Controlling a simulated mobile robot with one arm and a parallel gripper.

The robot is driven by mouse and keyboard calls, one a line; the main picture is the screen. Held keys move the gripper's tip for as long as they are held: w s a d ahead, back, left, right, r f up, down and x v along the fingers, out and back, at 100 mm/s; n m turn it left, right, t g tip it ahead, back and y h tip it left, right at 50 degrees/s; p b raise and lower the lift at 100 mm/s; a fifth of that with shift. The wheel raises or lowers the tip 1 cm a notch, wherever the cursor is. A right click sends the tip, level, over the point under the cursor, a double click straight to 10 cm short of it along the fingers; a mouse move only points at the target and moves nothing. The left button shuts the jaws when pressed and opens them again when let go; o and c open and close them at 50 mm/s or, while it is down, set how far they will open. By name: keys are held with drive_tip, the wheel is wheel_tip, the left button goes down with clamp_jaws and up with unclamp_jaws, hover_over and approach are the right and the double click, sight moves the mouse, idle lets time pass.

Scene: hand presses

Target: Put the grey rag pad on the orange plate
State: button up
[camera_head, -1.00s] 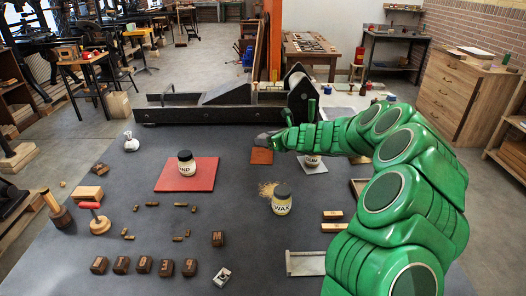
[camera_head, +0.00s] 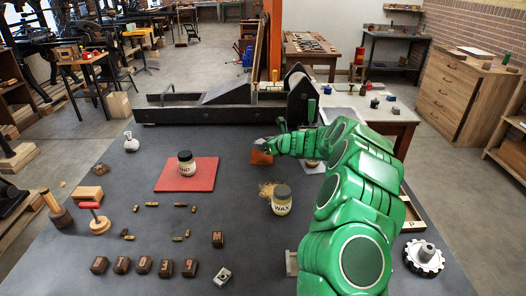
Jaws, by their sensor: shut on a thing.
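My gripper (camera_head: 270,147) is at the end of my green arm, near the back middle of the dark table. It is shut on the grey rag pad (camera_head: 259,142), which shows only as a small grey patch at the fingertips. The small orange plate (camera_head: 261,159) lies flat at the same spot, just in front of and below the pad. My gripper hides part of the plate. I cannot tell whether the pad touches the plate or is held just above it.
A larger red plate (camera_head: 205,176) bears a labelled jar (camera_head: 185,164) to the left. A WAX jar (camera_head: 281,201) stands nearer me. Another jar (camera_head: 312,163) is partly behind my arm. A long black press bed (camera_head: 210,113) runs along the back. Wooden blocks (camera_head: 143,265) line the front.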

sight(263, 156)
drive_tip(key=shift+w+a+f, duration=0.1)
drive_tip(key=shift+w+f, duration=0.1)
drive_tip(key=shift+f, duration=1.55)
drive_tip(key=shift+f, duration=0.15)
drive_tip(key=o, duration=1)
